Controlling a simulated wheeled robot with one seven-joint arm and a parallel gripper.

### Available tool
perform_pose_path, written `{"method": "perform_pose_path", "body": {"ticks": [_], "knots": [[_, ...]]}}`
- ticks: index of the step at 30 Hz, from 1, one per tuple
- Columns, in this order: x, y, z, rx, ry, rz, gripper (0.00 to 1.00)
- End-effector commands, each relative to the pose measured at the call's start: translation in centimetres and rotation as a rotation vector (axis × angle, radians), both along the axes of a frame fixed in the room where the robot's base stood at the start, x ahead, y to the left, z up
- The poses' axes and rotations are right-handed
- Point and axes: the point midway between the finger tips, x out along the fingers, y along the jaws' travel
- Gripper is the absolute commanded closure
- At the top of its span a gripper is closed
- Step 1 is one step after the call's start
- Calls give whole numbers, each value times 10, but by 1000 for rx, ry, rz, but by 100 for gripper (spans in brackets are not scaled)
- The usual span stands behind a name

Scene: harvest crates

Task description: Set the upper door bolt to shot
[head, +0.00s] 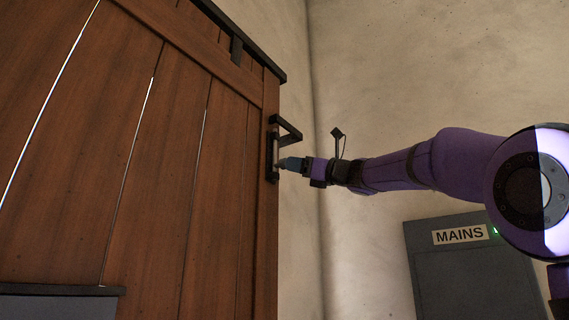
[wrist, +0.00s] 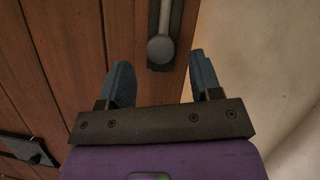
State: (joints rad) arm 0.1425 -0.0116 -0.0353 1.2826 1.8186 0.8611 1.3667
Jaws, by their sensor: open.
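The brown plank door (head: 180,150) fills the left of the head view. A dark upright fitting (head: 272,170) with a projecting bracket sits near its right edge; I take it for the bolt. In the wrist view, this fitting (wrist: 153,22) carries a grey rod ending in a round knob (wrist: 160,48). My gripper (head: 283,163) is at the fitting, level with its lower half. In the wrist view, my gripper (wrist: 163,74) is open, and the knob shows between and just beyond the fingertips. No contact shows. Whether the bolt is shot cannot be told.
A grey box labelled MAINS (head: 470,270) stands at the lower right. A plaster wall (head: 400,80) lies beyond the door's right edge. A dark rail (head: 240,40) runs along the door's top. Another dark fitting (wrist: 25,150) shows at the wrist view's lower left.

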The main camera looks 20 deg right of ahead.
Motion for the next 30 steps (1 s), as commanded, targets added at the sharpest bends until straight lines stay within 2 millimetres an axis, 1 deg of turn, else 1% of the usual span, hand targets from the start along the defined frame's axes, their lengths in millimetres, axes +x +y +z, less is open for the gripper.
{"method": "perform_pose_path", "body": {"ticks": [1, 3, 9, 15, 22, 23, 24, 26, 27, 30], "knots": [[7, 6, 3, -1, 0, 2, 42], [15, 13, 7, -1, 0, 2, 42], [31, 27, 16, -1, 1, 1, 42], [35, 32, 19, -1, -1, 0, 42], [36, 32, 19, -1, 0, -1, 42], [36, 32, 19, -1, 0, -1, 48], [36, 32, 19, -1, 0, -1, 58], [36, 32, 19, -1, 0, -1, 71], [36, 32, 19, -1, 0, -1, 81], [36, 32, 19, -1, 0, -1, 100]]}}
